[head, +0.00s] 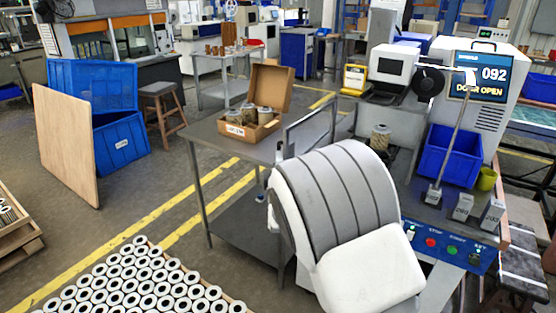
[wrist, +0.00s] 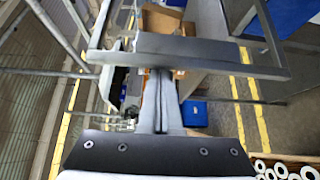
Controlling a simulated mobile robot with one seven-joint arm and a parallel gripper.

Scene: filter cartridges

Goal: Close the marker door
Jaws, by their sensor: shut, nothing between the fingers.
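The marker (head: 392,66) stands at the right in the head view, and its display (head: 480,77) reads "092 DOOR OPEN". A grey door frame (head: 310,122) stands out at the left of its work space, partly hidden by my arm. A filter cartridge (head: 380,137) stands inside the marker. In the wrist view, the door frame's grey bar (wrist: 215,50) crosses just ahead of my gripper (wrist: 161,76). My gripper is shut and empty, its fingertips close to the bar; I cannot tell whether they touch. In the head view my arm hides most of my gripper.
A table (head: 205,135) bearing an open cardboard box (head: 262,131) of cartridges stands left of the marker. A blue bin (head: 450,155), small grey blocks (head: 462,207) and a button panel (head: 450,246) are at the right. Upright cartridges (head: 140,285) fill the lower left.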

